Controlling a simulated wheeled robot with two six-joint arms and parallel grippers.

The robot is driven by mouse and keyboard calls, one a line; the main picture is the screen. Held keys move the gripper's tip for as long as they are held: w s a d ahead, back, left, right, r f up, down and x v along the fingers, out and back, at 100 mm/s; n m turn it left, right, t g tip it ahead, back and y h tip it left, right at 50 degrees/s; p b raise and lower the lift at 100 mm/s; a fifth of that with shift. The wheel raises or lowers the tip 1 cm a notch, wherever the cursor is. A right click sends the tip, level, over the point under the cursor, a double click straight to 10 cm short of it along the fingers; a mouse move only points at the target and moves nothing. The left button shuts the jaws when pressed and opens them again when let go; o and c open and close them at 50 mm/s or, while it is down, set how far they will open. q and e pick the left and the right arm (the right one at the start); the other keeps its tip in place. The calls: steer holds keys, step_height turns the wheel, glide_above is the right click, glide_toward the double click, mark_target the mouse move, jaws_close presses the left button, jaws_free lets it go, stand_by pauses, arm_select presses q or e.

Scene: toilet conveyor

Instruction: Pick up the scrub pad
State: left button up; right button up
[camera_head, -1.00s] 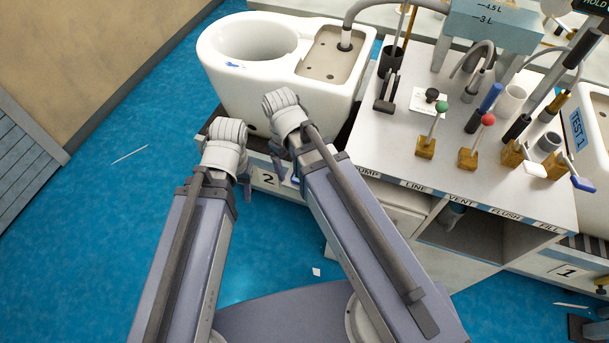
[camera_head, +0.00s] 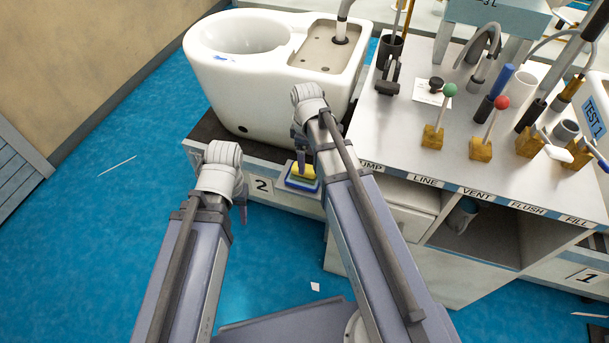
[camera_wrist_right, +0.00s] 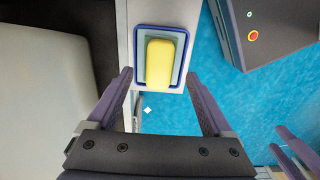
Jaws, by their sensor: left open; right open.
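The yellow scrub pad (camera_wrist_right: 163,60) sits in a blue-rimmed tray (camera_wrist_right: 137,45) in the right wrist view. In the head view the pad (camera_head: 302,170) shows as a small yellow patch beside my right arm, partly hidden, on the blue tray (camera_head: 300,184) at the ledge near label 2. My right gripper (camera_wrist_right: 162,84) is open, its fingers apart on either side of the pad's near end in the picture, with nothing between them. In the head view the right gripper (camera_head: 302,150) is mostly behind its wrist. My left gripper (camera_head: 240,200) hangs to the left, apart from the ledge.
A bench (camera_head: 400,135) with levers, tubes and tools stands to the right. Blue floor (camera_head: 110,220) lies open at the left.

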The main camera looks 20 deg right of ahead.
steer(key=shift+w+a+f+b, duration=0.1)
steer(key=shift+f+b, duration=1.2)
steer(key=shift+f, duration=0.1)
steer(key=shift+w+a+f+b, duration=0.1)
steer(key=shift+f+b, duration=1.2)
steer(key=shift+f, duration=0.1)
steer(key=shift+r, duration=0.1)
jaws_close()
